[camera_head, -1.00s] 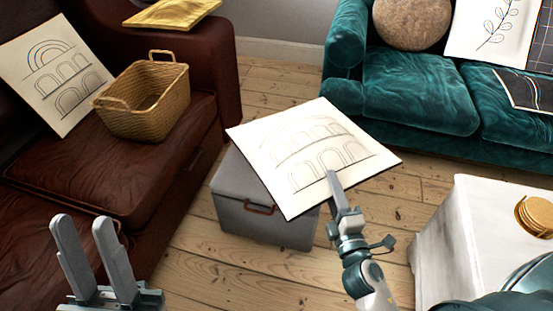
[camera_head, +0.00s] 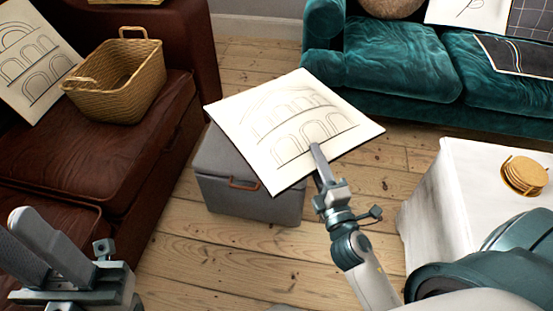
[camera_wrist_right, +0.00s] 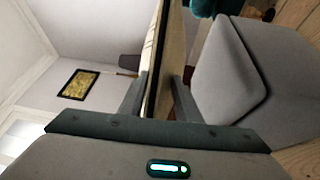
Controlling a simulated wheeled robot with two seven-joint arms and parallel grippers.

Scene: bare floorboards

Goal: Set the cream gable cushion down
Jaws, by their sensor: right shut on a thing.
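The cream gable cushion (camera_head: 285,115), a flat square with arches drawn on it, is held nearly level in the head view. My right gripper (camera_head: 318,153) is shut on its near edge. In the right wrist view the cushion (camera_wrist_right: 168,55) shows edge-on between the fingers (camera_wrist_right: 158,92). The cushion is over the grey storage box (camera_head: 245,195) and hides most of its top; I cannot tell whether they touch. The box also shows in the right wrist view (camera_wrist_right: 225,70). My left gripper (camera_head: 45,235) is open and empty at the lower left.
A brown leather sofa (camera_head: 85,165) at left holds a wicker basket (camera_head: 120,85) and another arch-patterned cream cushion (camera_head: 30,60). A teal sofa (camera_head: 405,65) stands at the back. A white table (camera_head: 440,195) with stacked round coasters (camera_head: 524,175) is at right. Floorboards between are clear.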

